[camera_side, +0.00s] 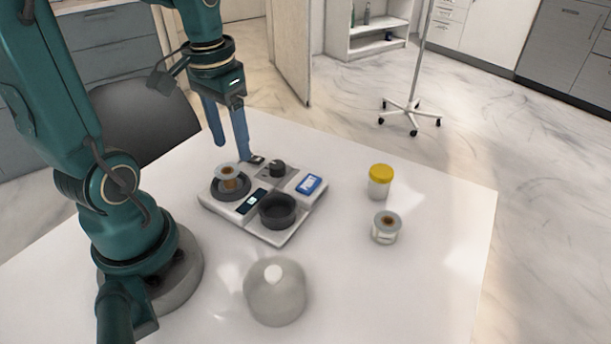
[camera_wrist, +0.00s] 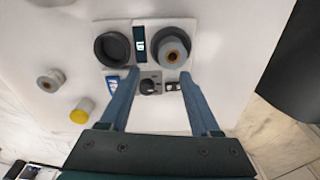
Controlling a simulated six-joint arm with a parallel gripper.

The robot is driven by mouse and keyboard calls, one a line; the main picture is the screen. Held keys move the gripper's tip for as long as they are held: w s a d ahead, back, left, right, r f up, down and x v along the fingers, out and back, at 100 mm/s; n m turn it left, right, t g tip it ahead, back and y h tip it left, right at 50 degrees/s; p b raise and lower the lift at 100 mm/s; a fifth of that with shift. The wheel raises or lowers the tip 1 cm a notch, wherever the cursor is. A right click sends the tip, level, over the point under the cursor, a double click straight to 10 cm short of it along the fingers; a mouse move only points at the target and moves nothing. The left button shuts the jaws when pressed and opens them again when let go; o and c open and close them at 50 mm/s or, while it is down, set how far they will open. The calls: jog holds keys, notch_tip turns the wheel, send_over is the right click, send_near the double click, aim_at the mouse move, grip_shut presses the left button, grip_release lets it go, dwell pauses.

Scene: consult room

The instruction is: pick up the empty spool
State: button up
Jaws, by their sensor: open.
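One spool (camera_side: 229,172), with a grey top flange and a brown-orange core, stands in the left dark round holder of a white device (camera_side: 250,229). It also shows in the wrist view (camera_wrist: 173,55). A second spool (camera_side: 386,222), with a grey top flange and a pale body, stands upright on the table at the right; it shows at the left of the wrist view (camera_wrist: 50,80). I cannot tell for sure which is empty. My gripper (camera_side: 232,150) is open with nothing between its blue fingers, above the device's back edge; the wrist view (camera_wrist: 160,80) shows its fingers apart.
The device's other round holder (camera_side: 278,210) looks empty; a dark knob (camera_side: 277,168) and blue label (camera_side: 309,184) are beside it. A yellow-lidded jar (camera_side: 380,182) stands behind the table spool. A rounded grey bottle (camera_side: 275,293) stands in front. The table's (camera_side: 440,290) right front is clear.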

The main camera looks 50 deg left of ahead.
aim_at(227, 170)
jog(key=shift+s+a+f+n+g, duration=0.15)
jog(key=shift+s+a+f+n, duration=0.15)
jog(key=shift+a, duration=0.2)
jog(key=shift+s+a+f+n+g, duration=0.15)
jog(key=shift+a+f+n, duration=0.15)
jog(key=shift+a+f, duration=0.15)
jog(key=shift+f, duration=2.5)
jog(key=c, duration=0.9)
